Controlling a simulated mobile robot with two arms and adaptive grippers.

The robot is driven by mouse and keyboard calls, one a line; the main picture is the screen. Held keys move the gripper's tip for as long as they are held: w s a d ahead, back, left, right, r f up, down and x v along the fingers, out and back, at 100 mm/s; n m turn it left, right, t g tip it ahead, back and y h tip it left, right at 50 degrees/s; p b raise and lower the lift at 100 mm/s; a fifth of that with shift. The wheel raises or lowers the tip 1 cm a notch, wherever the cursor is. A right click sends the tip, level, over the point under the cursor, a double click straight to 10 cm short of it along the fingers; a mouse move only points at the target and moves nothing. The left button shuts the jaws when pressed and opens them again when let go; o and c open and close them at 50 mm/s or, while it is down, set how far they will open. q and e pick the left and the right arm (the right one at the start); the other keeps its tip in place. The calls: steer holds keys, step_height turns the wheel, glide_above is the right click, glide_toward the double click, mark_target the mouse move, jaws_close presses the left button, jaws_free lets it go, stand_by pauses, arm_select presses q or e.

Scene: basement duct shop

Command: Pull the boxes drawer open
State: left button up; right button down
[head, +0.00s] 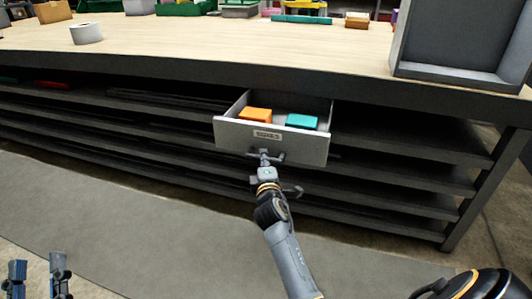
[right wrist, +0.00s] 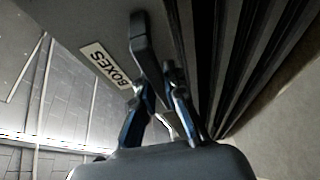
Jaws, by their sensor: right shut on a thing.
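The boxes drawer (head: 230,135) is a grey drawer under the workbench, standing open. An orange box (head: 255,114) and a teal box (head: 301,121) lie inside it. Its front carries a label reading BOXES, clear in the right wrist view (right wrist: 104,64). My right gripper (head: 264,160) is at the drawer's front and shut on its dark handle (right wrist: 145,45), which shows between the fingers in the right wrist view. My left gripper (head: 38,272) is low at the left, away from the drawer, with its two fingers apart and nothing between them.
Dark shelves (head: 390,165) run on both sides below. The floor mat (head: 130,215) in front is clear.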

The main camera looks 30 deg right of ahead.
arm_select(q)
steer(key=shift+w+a+f+g, duration=0.15)
steer(key=shift+f+g, duration=0.35)
steer(key=shift+f, duration=0.2)
arm_select(e)
steer(key=shift+s+a, duration=0.75)
steer(key=shift+a, duration=0.2)
steer(key=c, duration=1.4)
jaws_free()
steer(key=shift+o, duration=0.2)
steer(key=v, duration=0.7)
steer(key=shift+s+a, duration=0.15)
steer(key=shift+s, duration=0.1)
